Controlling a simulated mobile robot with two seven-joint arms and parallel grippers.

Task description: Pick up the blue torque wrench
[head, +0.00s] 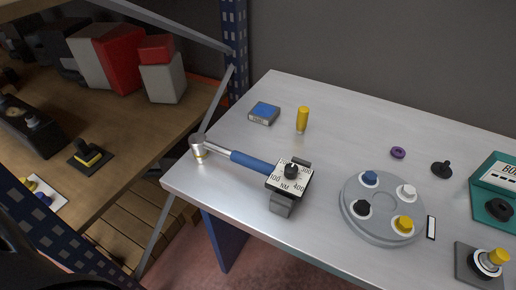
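The torque wrench (250,162) lies on the metal table near its left front edge. It has a blue grip, a silver shaft and a round silver head (199,149) at the left end. Its right end meets a white dial block (290,175) marked NM with a black knob, on a grey block (281,205). I cannot tell whether the dial is part of the wrench. Neither of my grippers shows in the head view, and nothing holds the wrench.
A wooden shelf (130,125) stands left. A blue post (234,50) rises behind.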

